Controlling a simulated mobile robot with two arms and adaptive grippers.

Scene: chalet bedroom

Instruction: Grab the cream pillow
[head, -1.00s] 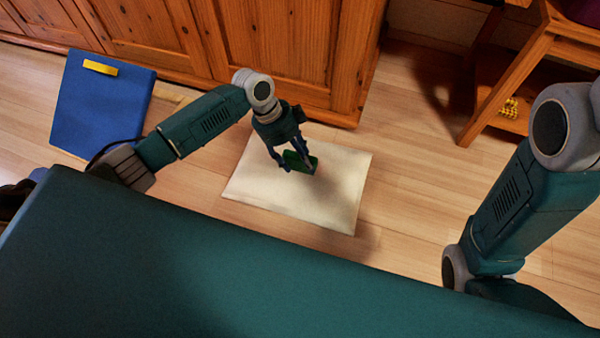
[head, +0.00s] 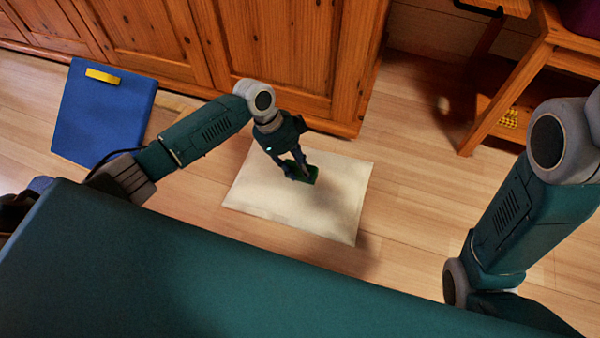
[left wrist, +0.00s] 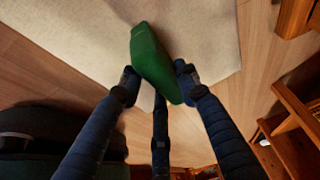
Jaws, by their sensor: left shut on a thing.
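The cream pillow (head: 335,210) is a flat, pale rectangle lying on the wooden floor in the middle of the head view. It also fills the upper part of the left wrist view (left wrist: 205,45). My left gripper (head: 301,173) is over it, shut on a green block (head: 303,177). In the left wrist view the green block (left wrist: 152,62) sits between the fingertips, over the pillow. I cannot tell whether the block touches the pillow. My right gripper is not visible; only part of my right arm shows.
A wooden cabinet (head: 270,55) stands behind the pillow. A blue mat (head: 105,125) with a yellow block (head: 102,76) on it lies at left. A wooden stand (head: 500,75) with a small yellow thing (head: 509,117) on its lower shelf is at right. Floor right of the pillow is clear.

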